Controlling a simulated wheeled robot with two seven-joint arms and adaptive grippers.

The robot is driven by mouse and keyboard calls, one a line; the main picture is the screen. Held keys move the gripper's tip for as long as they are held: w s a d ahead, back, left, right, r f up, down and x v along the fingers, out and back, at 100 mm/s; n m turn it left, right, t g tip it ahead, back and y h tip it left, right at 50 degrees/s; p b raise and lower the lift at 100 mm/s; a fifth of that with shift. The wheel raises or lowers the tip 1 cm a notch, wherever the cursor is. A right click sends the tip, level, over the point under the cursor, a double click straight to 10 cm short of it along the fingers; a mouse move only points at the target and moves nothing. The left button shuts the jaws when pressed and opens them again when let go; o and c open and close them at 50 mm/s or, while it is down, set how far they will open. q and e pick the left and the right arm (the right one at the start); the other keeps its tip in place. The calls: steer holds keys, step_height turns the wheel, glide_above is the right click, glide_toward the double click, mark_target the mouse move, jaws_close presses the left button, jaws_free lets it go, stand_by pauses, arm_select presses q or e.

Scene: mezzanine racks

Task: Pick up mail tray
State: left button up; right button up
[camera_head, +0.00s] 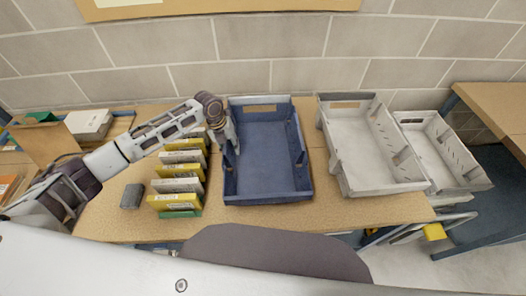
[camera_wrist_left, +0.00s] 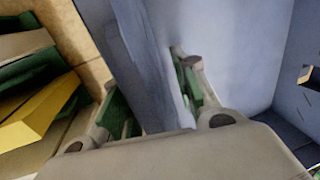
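A dark blue mail tray (camera_head: 268,160) stands in the middle of the table, open side up. My left gripper (camera_head: 230,138) is at its left wall. In the left wrist view that wall (camera_wrist_left: 145,60) runs between the two green-padded fingers of the gripper (camera_wrist_left: 150,85), one outside and one inside the tray. Both inner pads show beside the wall, so the gripper looks open, though any contact is partly hidden. The tray rests on the table, level. My right gripper is not in view.
Yellow and white boxes (camera_head: 177,185) stand in a row close left of the tray, with a dark block (camera_head: 131,196) beside them. Two pale grey trays (camera_head: 372,150) (camera_head: 440,150) stand at the right. A block wall (camera_head: 270,40) rises behind the table.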

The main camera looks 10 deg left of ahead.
arm_select(q)
steer(key=shift+d+f, duration=0.15)
steer(key=shift+f, duration=0.6)
jaws_close()
